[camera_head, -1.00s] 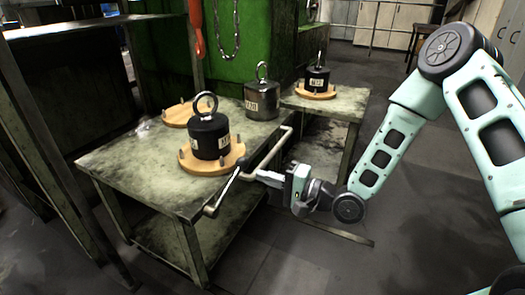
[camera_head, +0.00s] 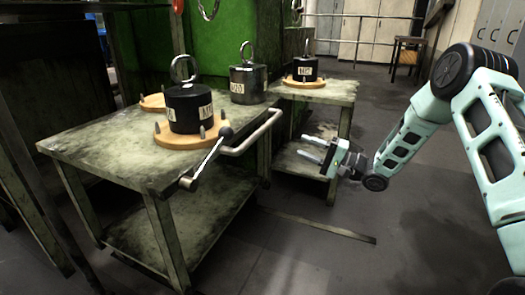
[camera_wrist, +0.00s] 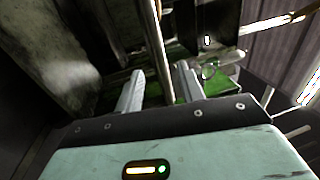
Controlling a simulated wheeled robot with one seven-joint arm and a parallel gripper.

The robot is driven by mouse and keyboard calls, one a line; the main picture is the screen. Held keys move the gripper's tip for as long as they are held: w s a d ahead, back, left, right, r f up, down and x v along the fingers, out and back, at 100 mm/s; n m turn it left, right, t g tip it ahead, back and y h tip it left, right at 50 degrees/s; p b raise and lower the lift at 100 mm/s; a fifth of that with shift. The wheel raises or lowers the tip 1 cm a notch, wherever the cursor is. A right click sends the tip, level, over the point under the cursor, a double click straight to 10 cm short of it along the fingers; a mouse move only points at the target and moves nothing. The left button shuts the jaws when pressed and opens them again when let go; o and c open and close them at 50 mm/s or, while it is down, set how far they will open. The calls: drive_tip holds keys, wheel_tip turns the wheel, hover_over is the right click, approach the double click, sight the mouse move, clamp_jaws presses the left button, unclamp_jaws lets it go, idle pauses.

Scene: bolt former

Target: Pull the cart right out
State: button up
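The cart (camera_head: 95,150) is a worn green-grey metal table with a lower shelf (camera_head: 180,225), at the left of the head view. In the wrist view the fingers (camera_wrist: 158,90) are also apart. A rod (camera_wrist: 160,50) crosses the gap there; I cannot tell what it belongs to.
A black weight (camera_head: 188,112) on a wooden disc and a grey weight (camera_head: 247,85) stand on the cart. A second table (camera_head: 335,92) behind holds another black weight (camera_head: 305,70). A flat strip (camera_head: 320,226) lies on the floor. Floor at the front right is clear.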

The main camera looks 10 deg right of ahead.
sight(266, 129)
drive_tip(key=b+x, duration=0.2)
drive_tip(key=x, duration=0.3)
drive_tip(key=b+x, duration=0.3)
drive_tip(key=x, duration=0.1)
drive_tip(key=w+b+x, duration=0.1)
drive_tip(key=b+x, duration=0.2)
drive_tip(key=x, duration=0.2)
drive_tip(key=shift+w+d+f, duration=0.1)
drive_tip(key=shift+w+f, duration=0.2)
drive_tip(key=shift+w, duration=0.05)
drive_tip(key=shift+w+a+r, duration=0.25)
drive_tip(key=shift+w+a, duration=0.05)
drive_tip(key=shift+a, duration=0.1)
clamp_jaws()
